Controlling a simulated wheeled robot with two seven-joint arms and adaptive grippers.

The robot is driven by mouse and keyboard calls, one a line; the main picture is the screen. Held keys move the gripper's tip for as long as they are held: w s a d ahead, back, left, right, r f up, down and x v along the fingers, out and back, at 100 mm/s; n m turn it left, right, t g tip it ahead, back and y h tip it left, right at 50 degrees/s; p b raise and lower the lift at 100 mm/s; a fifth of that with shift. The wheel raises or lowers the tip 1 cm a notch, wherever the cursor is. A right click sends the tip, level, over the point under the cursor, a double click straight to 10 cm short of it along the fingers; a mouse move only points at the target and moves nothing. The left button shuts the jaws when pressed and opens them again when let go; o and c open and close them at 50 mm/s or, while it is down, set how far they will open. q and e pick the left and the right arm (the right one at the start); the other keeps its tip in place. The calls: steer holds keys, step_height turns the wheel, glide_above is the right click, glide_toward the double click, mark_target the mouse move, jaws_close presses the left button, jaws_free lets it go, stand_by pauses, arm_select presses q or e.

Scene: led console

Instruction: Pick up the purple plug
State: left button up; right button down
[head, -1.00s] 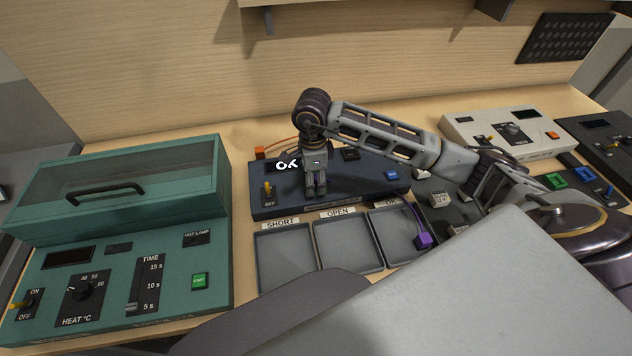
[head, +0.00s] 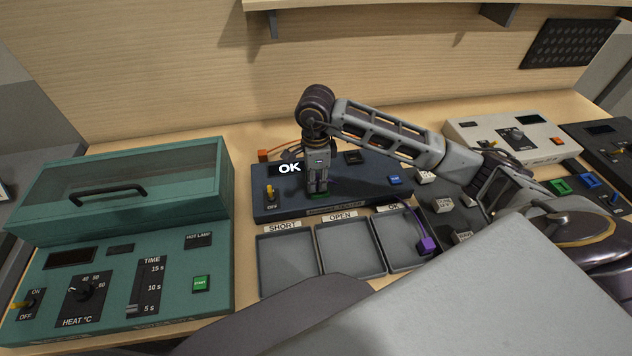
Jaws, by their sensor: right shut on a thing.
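The purple plug (head: 428,245) lies at the right side of the tray labelled OK (head: 396,258), with a thin purple cable curving up and left from it. My right gripper (head: 318,188) points down at the front of the dark blue tester (head: 352,192), left of and apart from the purple plug. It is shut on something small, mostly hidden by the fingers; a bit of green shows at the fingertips. The tester's display reads OK (head: 289,169). My left gripper is not in view.
Trays labelled SHORT (head: 287,264) and OPEN (head: 350,251) look empty. A teal heater box (head: 120,260) stands at left. A dark panel with light blocks (head: 443,206) lies right of the tester, and a white console (head: 500,136) behind it. My forearm spans the right side.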

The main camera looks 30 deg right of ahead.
steer(key=shift+r+b, duration=0.55)
steer(key=shift+r, duration=3.7)
steer(key=shift+f, duration=0.2)
steer(key=shift+f+b, duration=0.9)
steer(key=shift+b, duration=0.1)
steer(key=shift+f, duration=0.15)
